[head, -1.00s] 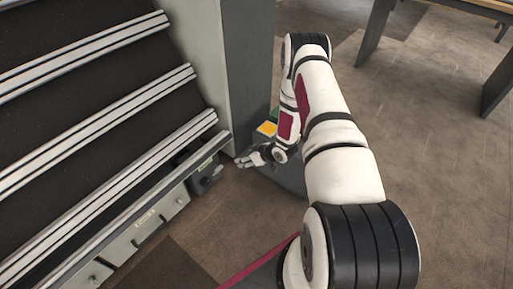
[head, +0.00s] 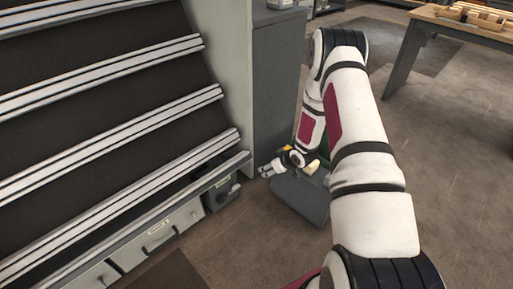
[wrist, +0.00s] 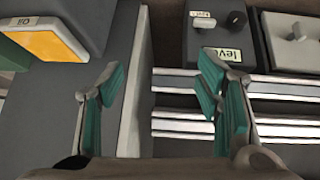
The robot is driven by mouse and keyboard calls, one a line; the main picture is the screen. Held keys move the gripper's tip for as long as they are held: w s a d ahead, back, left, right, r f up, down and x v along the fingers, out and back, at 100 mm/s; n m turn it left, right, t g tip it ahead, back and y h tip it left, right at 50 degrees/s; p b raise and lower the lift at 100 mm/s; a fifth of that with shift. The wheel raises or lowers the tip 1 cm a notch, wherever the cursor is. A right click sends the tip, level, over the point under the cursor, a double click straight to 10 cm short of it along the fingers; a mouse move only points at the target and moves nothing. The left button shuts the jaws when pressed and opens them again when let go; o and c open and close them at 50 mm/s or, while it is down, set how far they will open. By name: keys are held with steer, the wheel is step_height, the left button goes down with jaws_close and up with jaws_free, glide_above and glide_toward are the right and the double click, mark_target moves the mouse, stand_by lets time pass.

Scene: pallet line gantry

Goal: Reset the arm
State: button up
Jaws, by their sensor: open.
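My arm reaches forward and bends down in the head view, with my gripper (head: 267,171) low beside the lower right corner of the rack. In the wrist view my gripper (wrist: 160,90) is open, its two teal-padded fingers wide apart with nothing between them. Past the fingers lie a grey panel edge and the rack's rails.
A slanted dark rack with metal rails (head: 110,72) fills the left, with a control box (head: 221,196) at its lower end. A grey cabinet (head: 276,85) stands behind my gripper. A yellow-topped block (wrist: 48,42) shows in the wrist view. A wooden table (head: 465,25) is far right; floor between is clear.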

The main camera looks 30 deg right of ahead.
steer(key=s+a+r+m+g+h, duration=0.1)
steer(key=s+r+h, duration=0.1)
steer(key=r, duration=1.1)
steer(key=s+a+r+m+g+h, duration=0.1)
steer(key=s+r+g+h, duration=0.15)
steer(key=r, duration=1.15)
steer(key=s+a+r+m, duration=0.1)
steer(key=s+a+r, duration=0.4)
steer(key=s+r, duration=0.5)
steer(key=s+a+r+g+y, duration=0.15)
steer(key=s+a, duration=0.25)
steer(key=s, duration=0.6)
steer(key=s+a+r+g+y, duration=0.1)
steer(key=s+a+r, duration=0.25)
steer(key=s, duration=0.65)
steer(key=s+a+r+g+y, duration=0.15)
steer(key=s+a, duration=0.25)
steer(key=s, duration=0.6)
step_height(320, 180, up, 38)
steer(key=t+p, duration=0.4)
steer(key=p, duration=3.1)
steer(key=shift+w+d+h+p, duration=0.2)
steer(key=shift+w+h+p, duration=0.1)
steer(key=shift+h, duration=0.15)
steer(key=shift+f, duration=0.1)
